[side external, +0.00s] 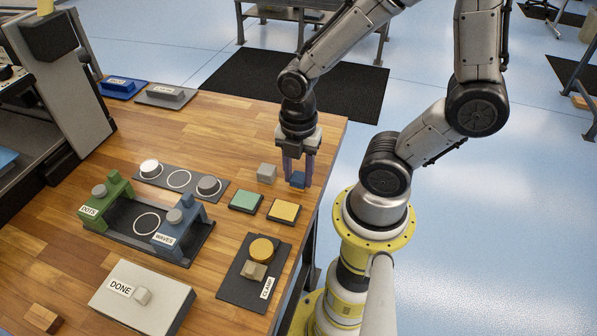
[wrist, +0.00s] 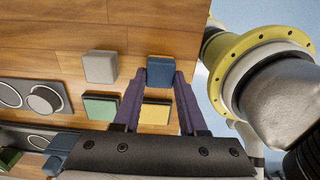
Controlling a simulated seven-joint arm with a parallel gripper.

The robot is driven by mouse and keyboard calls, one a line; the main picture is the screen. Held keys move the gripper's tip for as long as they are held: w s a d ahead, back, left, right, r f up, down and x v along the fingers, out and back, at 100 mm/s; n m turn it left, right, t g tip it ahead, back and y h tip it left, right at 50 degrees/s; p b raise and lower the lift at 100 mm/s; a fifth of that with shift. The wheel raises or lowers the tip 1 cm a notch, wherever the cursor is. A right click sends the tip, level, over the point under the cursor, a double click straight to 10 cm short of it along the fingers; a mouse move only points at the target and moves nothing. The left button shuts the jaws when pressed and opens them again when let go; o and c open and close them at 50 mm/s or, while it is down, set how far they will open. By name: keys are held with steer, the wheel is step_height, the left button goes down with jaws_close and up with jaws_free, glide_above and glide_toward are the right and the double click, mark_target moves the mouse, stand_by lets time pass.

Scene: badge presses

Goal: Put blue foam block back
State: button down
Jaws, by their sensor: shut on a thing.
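The blue foam block (side external: 298,179) is between the two purple fingers of my gripper (side external: 298,184), near the table's right edge. In the wrist view the blue block (wrist: 160,71) sits between the fingertips (wrist: 160,78), and the gripper is shut on it. I cannot tell whether the block touches the table or hangs just above it. A grey block (side external: 267,173) stands on the wood just left of it, apart from it; it also shows in the wrist view (wrist: 100,67).
A green pad (side external: 246,201) and a yellow pad (side external: 284,210) lie in front of the blocks. Left are a dark strip with circles (side external: 179,180) and the DOTS (side external: 113,190) and WAVES (side external: 181,228) presses. The CLAMP plate (side external: 240,285) and DONE box (side external: 150,305) are nearer. Wood behind the blocks is clear.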

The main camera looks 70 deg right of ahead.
steer(key=shift+c, duration=2.3)
jaws_free()
step_height(320, 180, up, 12)
step_height(320, 180, up, 4)
steer(key=m+t, duration=0.6)
steer(key=m, duration=1.2)
glide_above(298, 178)
steer(key=shift+s+a+r, duration=0.2)
steer(key=shift+s+a, duration=0.15)
steer(key=shift+a, duration=0.1)
